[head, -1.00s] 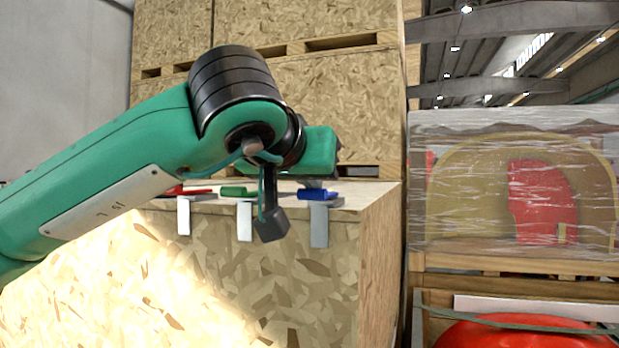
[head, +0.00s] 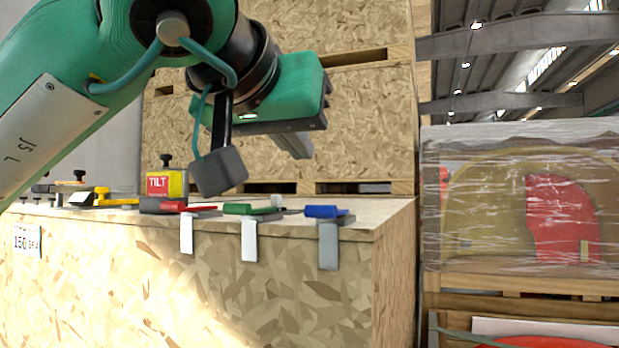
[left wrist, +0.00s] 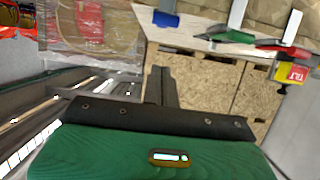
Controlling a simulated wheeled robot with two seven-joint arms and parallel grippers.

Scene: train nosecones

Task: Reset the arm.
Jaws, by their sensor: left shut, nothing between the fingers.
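My left arm comes in from the left of the head view, green with dark joints. Its left gripper (head: 296,146) is in the air above the crate top, with its fingers together and nothing between them. The same gripper (left wrist: 161,86) shows in the left wrist view as dark closed fingers in front of the green gripper body. My right gripper is in neither view.
On the wooden crate (head: 300,285) are clamps with red (head: 173,207), green (head: 248,209) and blue (head: 326,211) handles. A yellow and red TILT box (head: 165,184) stands behind them. Tall crates (head: 360,120) rise behind. Wrapped parts (head: 490,190) stand at right.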

